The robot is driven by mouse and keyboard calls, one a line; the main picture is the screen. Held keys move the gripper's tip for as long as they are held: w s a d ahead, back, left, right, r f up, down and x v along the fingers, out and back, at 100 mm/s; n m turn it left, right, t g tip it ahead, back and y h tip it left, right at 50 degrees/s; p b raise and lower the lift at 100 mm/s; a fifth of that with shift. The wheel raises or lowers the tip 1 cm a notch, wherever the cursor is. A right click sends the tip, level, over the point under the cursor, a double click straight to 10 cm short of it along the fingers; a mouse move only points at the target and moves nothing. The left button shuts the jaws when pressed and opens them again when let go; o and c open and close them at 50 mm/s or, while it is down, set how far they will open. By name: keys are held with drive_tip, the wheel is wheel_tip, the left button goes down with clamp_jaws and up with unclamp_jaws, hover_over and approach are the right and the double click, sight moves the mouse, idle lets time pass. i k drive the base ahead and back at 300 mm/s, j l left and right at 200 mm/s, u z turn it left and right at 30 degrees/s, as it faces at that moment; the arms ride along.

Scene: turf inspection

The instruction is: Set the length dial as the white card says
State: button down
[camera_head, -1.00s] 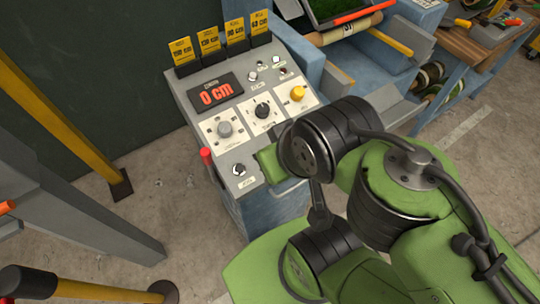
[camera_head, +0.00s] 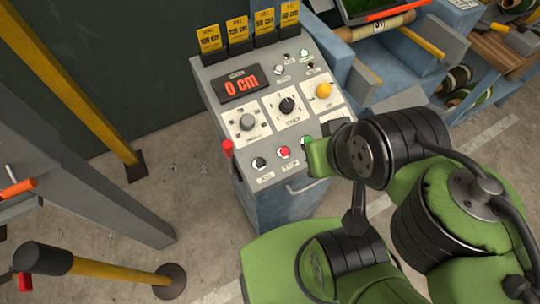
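A grey control panel (camera_head: 222,106) stands on a blue cabinet. Its dark display (camera_head: 240,84) reads "0 cm" in red. Three dials sit on white plates: a grey knob (camera_head: 247,121), a black knob (camera_head: 286,106) and a yellow knob (camera_head: 323,90). Their lettering is too small to read, so I cannot tell which is the length dial. I cannot make out a separate white card. My green and black arm reaches in from the lower right, over the panel's right front corner. My gripper's fingers cannot be seen.
Several yellow cards (camera_head: 238,29) with cm figures stand along the panel's back. A black button (camera_head: 259,163), a red button (camera_head: 283,153) and a partly covered green one (camera_head: 306,141) line the front. A red-tipped lever (camera_head: 228,148) is at the left. A yellow post (camera_head: 80,85) stands left.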

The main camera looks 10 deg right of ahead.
sight(248, 123)
drive_tip(key=l+z, duration=0.15)
drive_tip(key=l, duration=0.25)
drive_tip(key=i+l+z, duration=0.2)
drive_tip(key=l, duration=0.2)
drive_tip(key=i+l+z, duration=0.15)
drive_tip(key=l, duration=0.25)
drive_tip(key=i+l+z, duration=0.2)
drive_tip(key=l, duration=0.15)
drive_tip(key=l+z, duration=0.15)
drive_tip(key=l, duration=0.2)
drive_tip(key=i+l+z, duration=0.2)
drive_tip(key=l, duration=0.15)
drive_tip(key=u, duration=2.65)
